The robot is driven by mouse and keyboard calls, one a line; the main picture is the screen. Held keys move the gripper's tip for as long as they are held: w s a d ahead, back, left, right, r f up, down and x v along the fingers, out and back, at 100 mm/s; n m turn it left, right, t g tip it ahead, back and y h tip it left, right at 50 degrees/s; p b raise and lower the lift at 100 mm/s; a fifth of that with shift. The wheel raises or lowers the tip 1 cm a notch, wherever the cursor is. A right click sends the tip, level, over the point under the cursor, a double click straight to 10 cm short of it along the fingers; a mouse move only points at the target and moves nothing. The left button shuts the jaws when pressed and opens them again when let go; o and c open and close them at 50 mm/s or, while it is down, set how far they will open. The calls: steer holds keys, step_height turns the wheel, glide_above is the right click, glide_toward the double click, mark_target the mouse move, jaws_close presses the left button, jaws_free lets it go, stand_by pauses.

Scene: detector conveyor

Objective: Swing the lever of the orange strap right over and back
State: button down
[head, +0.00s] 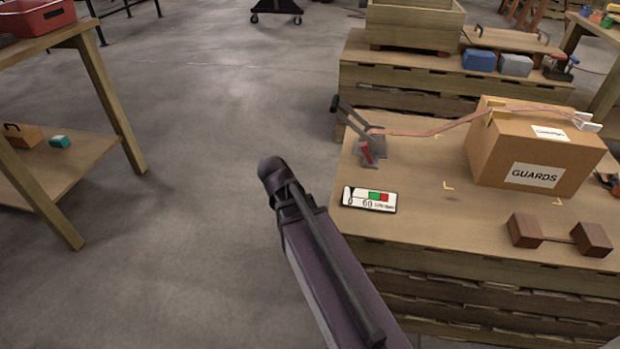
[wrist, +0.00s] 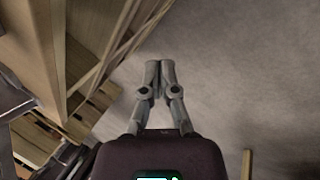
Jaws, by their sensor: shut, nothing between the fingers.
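The orange strap (head: 430,130) runs over a cardboard box marked GUARDS (head: 495,150) on a pallet-top table. At its left end sits a grey metal ratchet with a lever (head: 352,117) tipped by a dark grip. The lever stands up, tilted to the upper left, and a red part (head: 367,150) shows below it. My gripper (wrist: 160,70) shows in the wrist view, shut and empty, over the floor. In the head view only part of my arm shows, left of the table, and my gripper cannot be made out there. Nothing touches the lever.
A small panel with green and red patches (head: 369,199) lies near the table's left edge. A brown dumbbell-shaped block (head: 560,237) lies at the front right. A wooden crate (head: 415,24) and blue and grey boxes stand on pallets behind. A wooden bench (head: 65,180) stands left; floor between is clear.

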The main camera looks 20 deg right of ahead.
steer(key=s+a+r+m+y+p, duration=0.1)
steer(key=s+a+y+p, duration=0.1)
steer(key=s+a+y, duration=0.2)
steer(key=s+a, duration=0.1)
steer(key=a, duration=0.1)
steer(key=shift+a+r+g+y, duration=0.3)
steer(key=shift+a+r+y, duration=0.05)
steer(key=shift+y, duration=0.05)
